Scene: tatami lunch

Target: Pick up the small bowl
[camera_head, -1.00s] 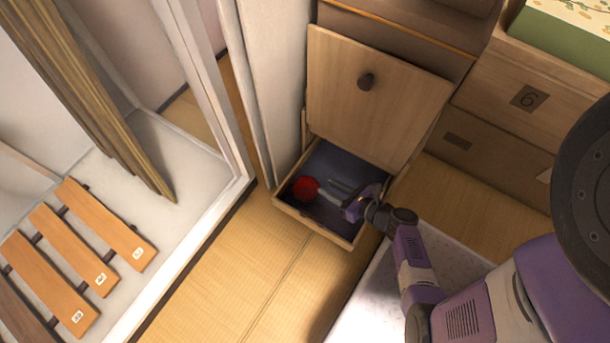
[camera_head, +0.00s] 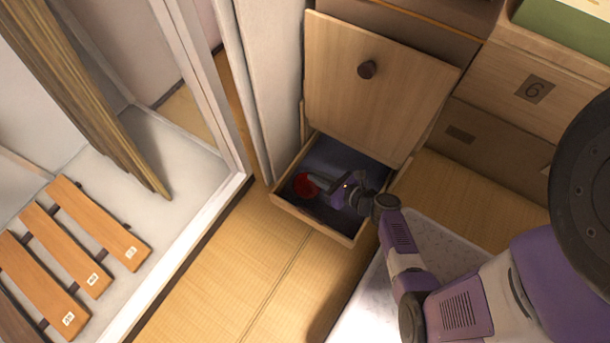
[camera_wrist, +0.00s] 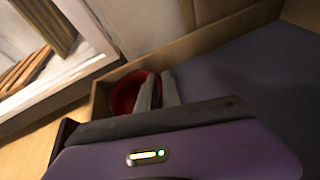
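The small bowl (camera_head: 304,187) is red and round and sits in the open drawer (camera_head: 347,238), near its left corner. In the wrist view the bowl (camera_wrist: 124,92) lies beyond my gripper, its right side partly hidden by the grey fingers. My gripper (camera_head: 328,183) reaches down into the drawer from the right, with its fingertips at the bowl's right side. In the wrist view the fingers (camera_wrist: 158,89) look slightly apart. I cannot tell whether the bowl's rim is between them or touched by them.
The drawer walls stand close around my gripper. A sliding-door frame is at the left. Tatami floor (camera_head: 225,288) is clear in front, and a pale speckled surface (camera_head: 455,235) lies under my arm.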

